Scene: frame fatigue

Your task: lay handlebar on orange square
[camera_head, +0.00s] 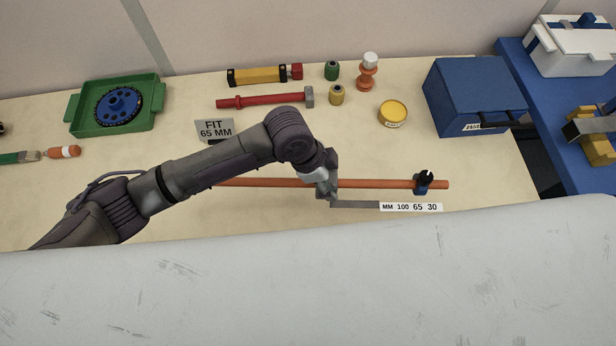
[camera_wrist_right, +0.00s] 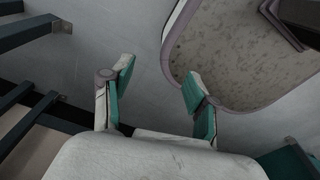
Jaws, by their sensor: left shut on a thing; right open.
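The handlebar (camera_head: 375,184), a long thin orange rod, lies level across the middle of the head view. A small black and blue clamp (camera_head: 424,181) sits on it near its right end. My left gripper (camera_head: 328,188) is shut on the rod around its middle, and my forearm hides part of the rod to the left. I cannot tell whether the rod touches the table. No orange square shows in either view. My right gripper (camera_wrist_right: 158,84) is open and empty in the right wrist view, with pale grey surfaces behind it.
A grey ruler labelled MM 100 65 30 (camera_head: 411,207) lies just below the rod. A FIT 65 MM sign (camera_head: 214,130) stands left. Behind are a red bar (camera_head: 262,100), a yellow tin (camera_head: 393,112) and a blue box (camera_head: 478,92). A green tray (camera_head: 146,122) is far left.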

